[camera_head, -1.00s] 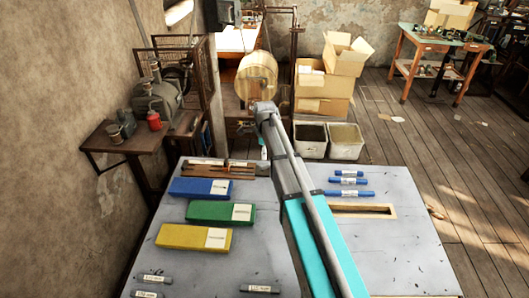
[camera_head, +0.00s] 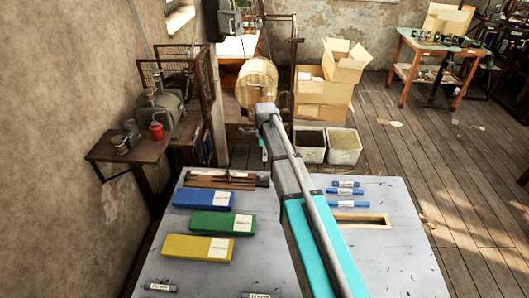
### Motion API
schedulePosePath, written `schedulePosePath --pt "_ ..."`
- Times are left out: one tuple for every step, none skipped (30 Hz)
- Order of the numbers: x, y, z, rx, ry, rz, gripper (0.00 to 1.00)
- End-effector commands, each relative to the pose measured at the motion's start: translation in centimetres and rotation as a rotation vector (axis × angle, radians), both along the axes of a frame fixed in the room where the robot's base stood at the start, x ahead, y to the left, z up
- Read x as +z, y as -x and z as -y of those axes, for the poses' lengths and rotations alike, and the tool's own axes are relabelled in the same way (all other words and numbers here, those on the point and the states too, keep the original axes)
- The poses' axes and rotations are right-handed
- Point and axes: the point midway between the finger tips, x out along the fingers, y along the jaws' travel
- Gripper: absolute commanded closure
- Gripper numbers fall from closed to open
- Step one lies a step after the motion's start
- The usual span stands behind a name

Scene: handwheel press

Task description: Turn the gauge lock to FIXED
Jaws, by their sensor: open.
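I cannot make out a gauge lock or a FIXED mark in the head view. My arm reaches up from the bottom over the grey table (camera_head: 395,262) to a joint just past its far edge. The part beyond that joint is mostly hidden behind the arm, with only a small white and teal piece showing below it. My gripper does not show. A round wooden drum-like piece (camera_head: 256,82) stands beyond the arm's end.
Blue (camera_head: 203,199), green (camera_head: 221,224) and yellow (camera_head: 198,247) boxes lie on the table's left, blue cylinders (camera_head: 345,191) on its right. A wall shelf (camera_head: 136,148) stands left. Two bins (camera_head: 344,146) and cartons (camera_head: 322,98) stand beyond. Floor at right is open.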

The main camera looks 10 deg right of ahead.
Motion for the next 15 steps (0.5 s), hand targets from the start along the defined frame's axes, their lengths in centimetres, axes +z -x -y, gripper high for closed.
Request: schedulePosePath --pt "-0.5 0.7 0.0 0.025 0.0 0.0 0.46" --pt "-0.6 0.9 0.0 0.042 0.0 0.0 0.46" --pt "-0.8 1.2 0.1 0.063 0.0 0.0 0.46" --pt "-0.9 1.5 0.1 0.081 0.0 0.0 0.46" --pt "-1.1 1.8 0.1 0.1 0.0 0.0 0.46" --pt "-1.3 2.1 0.1 0.125 0.0 0.0 0.46" --pt "-1.4 2.4 0.1 0.144 0.0 0.0 0.46" --pt "-1.5 2.7 0.1 0.162 0.0 0.0 0.46" --pt "-1.7 3.1 0.1 0.188 0.0 0.0 0.46" --pt "-1.9 3.4 0.1 0.209 0.0 0.0 0.46" --pt "-2.0 3.6 0.2 0.229 0.0 0.0 0.46" --pt "-2.2 4.0 0.2 0.255 0.0 0.0 0.46" --pt "-2.4 4.3 0.2 0.275 0.0 0.0 0.46" --pt "-2.5 4.6 0.2 0.296 0.0 0.0 0.46" --pt "-2.7 5.0 0.2 0.322 0.0 0.0 0.46"
